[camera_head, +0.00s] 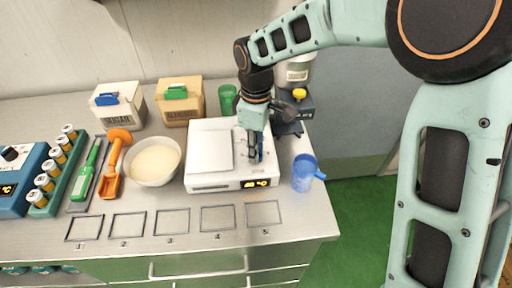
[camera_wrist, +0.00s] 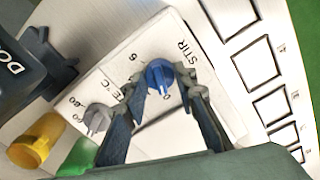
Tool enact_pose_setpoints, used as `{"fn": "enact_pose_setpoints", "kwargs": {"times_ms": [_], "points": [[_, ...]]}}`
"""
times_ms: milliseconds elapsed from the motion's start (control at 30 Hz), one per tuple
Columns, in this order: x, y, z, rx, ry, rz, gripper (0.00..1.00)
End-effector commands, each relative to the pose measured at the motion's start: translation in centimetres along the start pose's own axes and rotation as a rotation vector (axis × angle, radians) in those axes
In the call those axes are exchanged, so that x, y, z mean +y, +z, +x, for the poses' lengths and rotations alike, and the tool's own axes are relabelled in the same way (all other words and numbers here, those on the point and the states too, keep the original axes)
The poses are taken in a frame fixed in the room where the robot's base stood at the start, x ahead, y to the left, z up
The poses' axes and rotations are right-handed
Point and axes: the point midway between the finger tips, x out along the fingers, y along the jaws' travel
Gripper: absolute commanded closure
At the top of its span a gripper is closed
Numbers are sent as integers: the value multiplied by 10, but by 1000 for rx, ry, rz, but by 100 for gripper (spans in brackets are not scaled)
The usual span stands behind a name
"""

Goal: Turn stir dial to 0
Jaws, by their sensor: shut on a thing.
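The stir dial is a blue knob (camera_wrist: 160,77) beside the printed word STIR on a white hotplate panel. It also carries a printed mark that looks like a 6. The white hotplate (camera_head: 230,187) stands near the counter's right end, with a lit orange display on its front. My gripper (camera_wrist: 168,92) is shut on the blue dial, with one fingertip on each side of it. In the head view my gripper (camera_head: 254,156) reaches down onto the hotplate's right side and hides the dial. The dial's exact setting cannot be read.
A grey knob (camera_wrist: 97,118) sits close by on the same panel, near a °C mark. A clear blue jug (camera_head: 304,174) stands right of the hotplate, and a white bowl (camera_head: 153,180) stands left. A green cup (camera_head: 227,98) is behind. Outlined squares (camera_head: 218,219) in front are empty.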

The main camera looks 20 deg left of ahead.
Motion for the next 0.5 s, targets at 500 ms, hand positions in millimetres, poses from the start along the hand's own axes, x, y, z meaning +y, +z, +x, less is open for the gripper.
{"fn": "enact_pose_setpoints", "kwargs": {"times_ms": [500], "points": [[0,0,-2,0,1,1,56]]}}
